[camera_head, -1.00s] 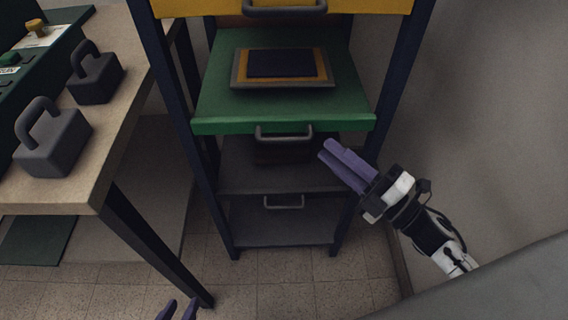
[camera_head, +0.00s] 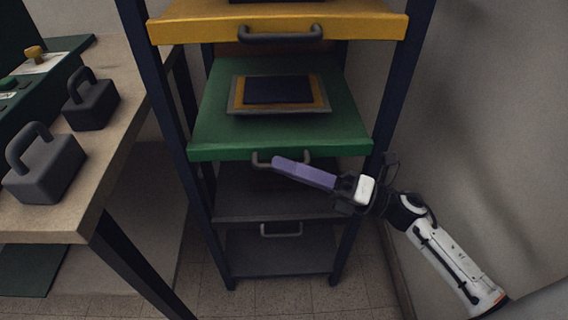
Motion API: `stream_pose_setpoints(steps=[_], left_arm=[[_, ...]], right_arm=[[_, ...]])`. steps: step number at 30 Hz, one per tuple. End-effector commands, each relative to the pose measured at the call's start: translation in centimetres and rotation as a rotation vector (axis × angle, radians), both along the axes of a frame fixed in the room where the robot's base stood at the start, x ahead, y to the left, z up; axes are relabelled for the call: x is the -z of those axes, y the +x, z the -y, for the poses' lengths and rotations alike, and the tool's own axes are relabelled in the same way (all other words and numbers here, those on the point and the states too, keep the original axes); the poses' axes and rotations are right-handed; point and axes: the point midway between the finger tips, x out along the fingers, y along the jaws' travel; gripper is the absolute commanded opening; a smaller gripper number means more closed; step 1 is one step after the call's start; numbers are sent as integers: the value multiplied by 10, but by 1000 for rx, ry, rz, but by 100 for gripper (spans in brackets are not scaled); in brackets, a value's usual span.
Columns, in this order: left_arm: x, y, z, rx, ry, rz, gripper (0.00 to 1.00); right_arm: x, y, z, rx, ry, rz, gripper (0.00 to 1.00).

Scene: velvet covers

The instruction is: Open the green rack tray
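The green rack tray (camera_head: 210,131) is a flat shelf in a dark blue frame, with a grey bar handle (camera_head: 262,159) on its front edge. A stack of a grey plate, an orange sheet and a dark block (camera_head: 278,90) lies on it. My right gripper (camera_head: 275,163) comes in from the right, its purple fingers pointing left across the front of the handle and hiding part of it. The fingers look close together; whether they touch or grip the handle is unclear. My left gripper is out of view.
A yellow tray (camera_head: 200,28) with a grey handle is above, and grey trays (camera_head: 290,255) are below. On the left, a wooden table (camera_head: 112,165) bears two dark handled weights (camera_head: 45,165). A grey wall stands close on the right.

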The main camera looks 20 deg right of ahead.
Motion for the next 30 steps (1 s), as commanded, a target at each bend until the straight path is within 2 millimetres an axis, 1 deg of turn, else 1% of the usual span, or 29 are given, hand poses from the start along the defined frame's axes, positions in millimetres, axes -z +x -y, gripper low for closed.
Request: stream_pose_setpoints(steps=[4, 12, 14, 15, 16, 25, 28, 30], left_arm=[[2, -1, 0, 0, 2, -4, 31], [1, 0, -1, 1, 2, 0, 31], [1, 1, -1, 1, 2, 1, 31], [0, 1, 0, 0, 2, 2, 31], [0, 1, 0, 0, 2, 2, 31], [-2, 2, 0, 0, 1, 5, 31], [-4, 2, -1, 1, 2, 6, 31], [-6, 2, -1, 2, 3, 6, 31]], right_arm=[[-2, 5, -7, 1, 1, 0, 18], [-2, 6, -8, 1, 0, -1, 18], [-2, 6, -8, 1, 0, -1, 8], [-2, 6, -8, 1, 0, -1, 2], [-2, 6, -8, 1, 0, -1, 0], [-2, 4, -10, -2, 0, -2, 0], [-2, 0, -16, -12, 1, -3, 0], [-3, -6, -23, -23, 1, -2, 0]])
